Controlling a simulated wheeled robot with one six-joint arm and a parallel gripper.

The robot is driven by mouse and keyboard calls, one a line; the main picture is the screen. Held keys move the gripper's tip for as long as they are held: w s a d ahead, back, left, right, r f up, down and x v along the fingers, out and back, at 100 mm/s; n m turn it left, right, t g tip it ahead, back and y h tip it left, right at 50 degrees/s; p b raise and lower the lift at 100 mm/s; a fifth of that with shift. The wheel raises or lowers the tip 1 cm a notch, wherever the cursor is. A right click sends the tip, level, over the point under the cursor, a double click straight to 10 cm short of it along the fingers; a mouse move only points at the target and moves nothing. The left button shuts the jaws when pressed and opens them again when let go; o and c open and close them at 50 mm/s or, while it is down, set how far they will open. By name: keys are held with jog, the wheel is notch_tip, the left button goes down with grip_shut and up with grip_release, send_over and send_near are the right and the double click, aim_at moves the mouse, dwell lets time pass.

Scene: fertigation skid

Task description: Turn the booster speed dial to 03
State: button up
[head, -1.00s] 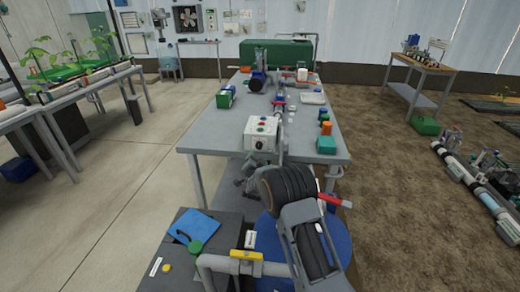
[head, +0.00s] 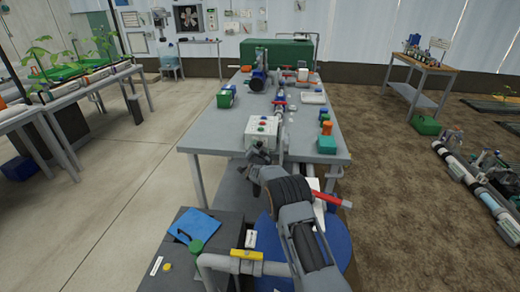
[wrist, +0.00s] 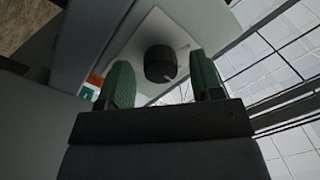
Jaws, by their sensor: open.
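The booster speed dial is a black round knob (wrist: 160,64) on a pale panel (wrist: 150,35) in the wrist view. A small light mark shows at its right side; I cannot read any numbers. My gripper (wrist: 160,72) is open, with one green-padded finger on each side of the knob and a gap to both. I cannot tell how far beyond the fingertips the knob lies. In the head view my gripper (head: 243,150) is at the near left side of the white control box (head: 262,130), which has red and green buttons on top. The knob is not visible there.
The box stands at the near edge of a grey bench (head: 210,138). A pipe with red-handled valves (head: 280,105) runs behind it. A teal block (head: 326,145) and an orange item stand to the right. The bench left of the box is clear.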

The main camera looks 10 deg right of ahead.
jog(key=c, duration=0.9)
jog(key=shift+d, duration=0.2)
jog(key=m+b, duration=0.6)
jog(key=b, duration=0.3)
jog(key=m+b, duration=0.6)
jog(key=b, duration=0.4)
jog(key=shift+a+h, duration=0.2)
jog(key=shift+h, duration=0.1)
jog(key=o, duration=0.9)
